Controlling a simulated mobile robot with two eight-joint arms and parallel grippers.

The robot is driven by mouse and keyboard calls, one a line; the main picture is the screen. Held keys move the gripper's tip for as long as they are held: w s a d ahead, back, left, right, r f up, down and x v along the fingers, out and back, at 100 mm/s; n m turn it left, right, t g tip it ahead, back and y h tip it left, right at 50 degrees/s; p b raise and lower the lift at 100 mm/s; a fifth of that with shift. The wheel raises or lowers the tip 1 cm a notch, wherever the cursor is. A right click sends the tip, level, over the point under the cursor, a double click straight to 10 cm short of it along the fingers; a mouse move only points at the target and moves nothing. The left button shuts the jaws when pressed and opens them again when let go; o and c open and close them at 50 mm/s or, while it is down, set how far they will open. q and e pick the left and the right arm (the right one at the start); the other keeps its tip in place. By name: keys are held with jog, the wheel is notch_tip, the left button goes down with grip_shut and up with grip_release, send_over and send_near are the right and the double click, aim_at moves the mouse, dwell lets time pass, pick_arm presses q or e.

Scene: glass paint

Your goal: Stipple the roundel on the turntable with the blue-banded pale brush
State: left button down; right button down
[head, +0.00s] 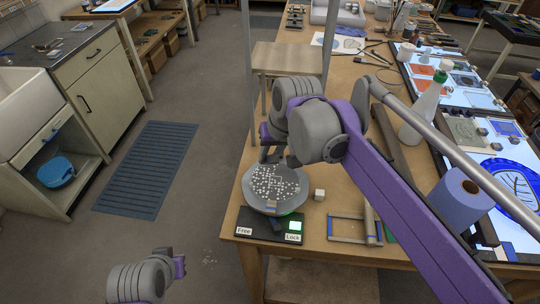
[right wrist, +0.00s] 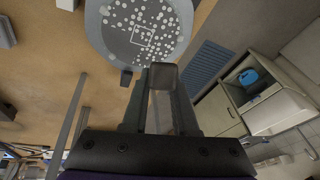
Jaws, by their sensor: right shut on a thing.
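The roundel (head: 275,180), a grey disc with white dots and a small square outline, lies on the turntable (head: 287,207) at the table's near left corner. It also shows at the top of the right wrist view (right wrist: 155,22). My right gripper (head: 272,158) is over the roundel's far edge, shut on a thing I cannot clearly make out. In the right wrist view the fingers (right wrist: 160,85) point toward the disc's rim. Beside the turntable, a small wooden rack (head: 345,240) has blue parts and a pale cylinder. I cannot tell for certain which thing is the blue-banded pale brush. Only part of my left arm shows.
A sign reads Free (head: 244,231) and Lock (head: 293,238), with a lit green square above Lock. A small pale cube (head: 319,195) and a blue roll (head: 458,200) are to the right. A white bottle (head: 420,112) and lit panels stand farther right. A stool (head: 287,58) stands behind.

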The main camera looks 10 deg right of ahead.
pick_arm(q)
jog(key=shift+s, duration=0.15)
pick_arm(e)
jog(key=shift+s, duration=0.15)
jog(key=shift+s+d, duration=0.1)
jog(key=shift+d, duration=0.15)
jog(key=s+d, duration=0.1)
jog(key=d, duration=0.5)
jog(key=shift+s+d, duration=0.2)
jog(key=shift+s, duration=0.15)
jog(key=shift+f, duration=0.1)
pick_arm(q)
jog(key=shift+s+f+b, duration=0.25)
jog(key=shift+f+b, duration=0.1)
jog(key=shift+f, duration=0.15)
pick_arm(e)
jog(key=shift+f, duration=0.75)
pick_arm(q)
jog(key=shift+f, duration=0.15)
pick_arm(e)
jog(key=shift+f, duration=0.35)
jog(key=shift+r, duration=0.1)
